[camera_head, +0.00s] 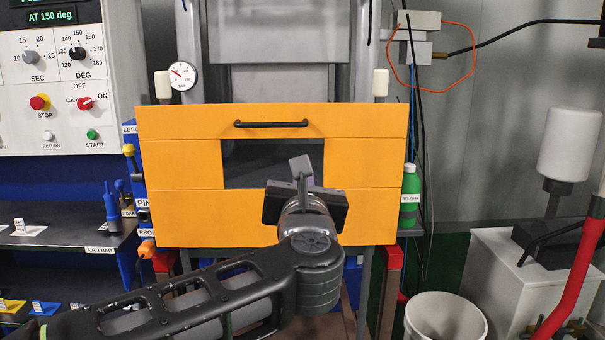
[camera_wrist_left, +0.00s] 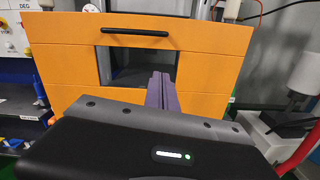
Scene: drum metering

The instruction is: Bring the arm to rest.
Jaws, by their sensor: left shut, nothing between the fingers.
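My left arm comes in from the lower left in the head view. Its gripper (camera_head: 301,163) is raised in front of the orange guard panel (camera_head: 180,170), near the panel's dark window (camera_head: 245,155). In the left wrist view the gripper's fingers (camera_wrist_left: 161,80) are together, with nothing held between them, and point toward the panel. The panel has a black handle (camera_head: 270,123) along its top, and the handle also shows in the wrist view (camera_wrist_left: 135,32). I cannot tell how far the fingertips are from the window. My right gripper is not in view.
A control box (camera_head: 55,110) with knobs and buttons hangs at the upper left. A shelf (camera_head: 65,238) with small tools stands at left. A green bottle (camera_head: 410,195) stands right of the panel. A white bucket (camera_head: 445,318) and a light cabinet (camera_head: 505,285) are at lower right.

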